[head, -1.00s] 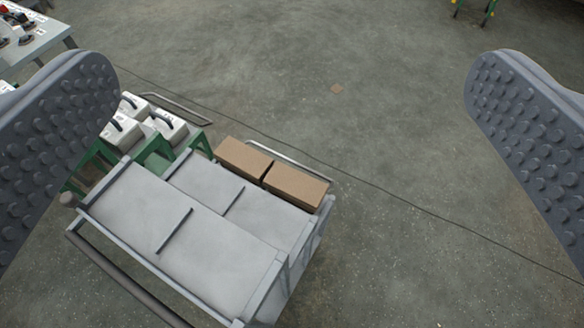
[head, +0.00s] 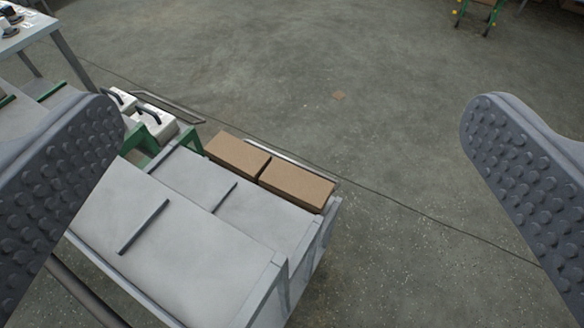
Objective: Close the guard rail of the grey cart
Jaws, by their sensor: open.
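The grey cart (head: 172,213) stands below and left of centre, with stepped grey shelves that each have a short divider. Two brown boxes (head: 268,169) sit at its far end. A thin metal rail (head: 320,174) shows low behind the boxes, partly hidden by them. A dark round bar (head: 82,292) runs along the cart's near left side, partly hidden by my left finger. I cannot tell which of these is the guard rail, or its exact position. My gripper (head: 290,125) is open and empty, its studded fingers wide apart at both picture sides.
Green-framed stands with white cases (head: 154,123) adjoin the cart on the left, with another metal rail (head: 168,106) behind them. A grey table (head: 26,27) is at the upper left. A thin cable crosses the floor (head: 420,150). The floor to the right is clear.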

